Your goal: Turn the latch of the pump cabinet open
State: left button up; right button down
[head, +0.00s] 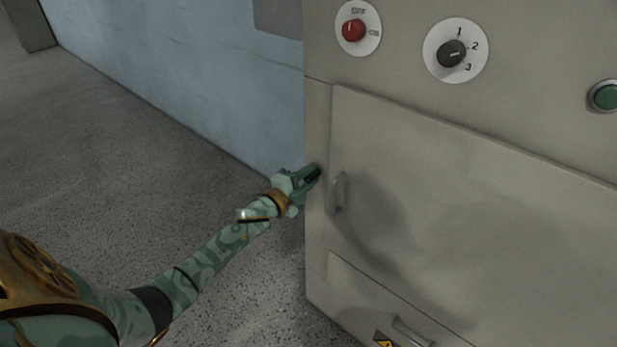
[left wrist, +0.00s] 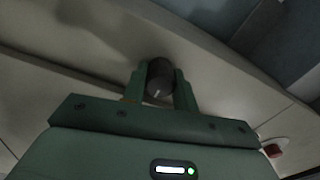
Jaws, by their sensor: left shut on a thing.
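The pump cabinet (head: 430,190) is a beige-grey box with a shut front door. My left gripper (head: 314,174) is at the cabinet's left front edge, beside the door handle. In the left wrist view the latch (left wrist: 159,78) is a dark round knob with a short white mark. The fingers of my left gripper (left wrist: 160,88) are shut on it, one on each side. In the head view the gripper mostly hides the latch. My right gripper is not in view.
A vertical grey handle (head: 338,194) is on the door, just right of my gripper. Above are a red knob (head: 353,30), a numbered black dial (head: 452,53) and a green button (head: 606,96). A lower drawer has a handle (head: 412,332). The floor (head: 150,160) at left is clear.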

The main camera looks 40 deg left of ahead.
pick_arm(q)
jog(key=shift+f, duration=0.15)
jog(key=o, duration=1)
jog(key=shift+c, duration=0.2)
jog(key=s+a+p, duration=0.1)
jog(key=s+p, duration=0.3)
jog(key=s, duration=1.2)
jog(key=shift+s+a, duration=0.15)
jog(key=shift+s, duration=0.05)
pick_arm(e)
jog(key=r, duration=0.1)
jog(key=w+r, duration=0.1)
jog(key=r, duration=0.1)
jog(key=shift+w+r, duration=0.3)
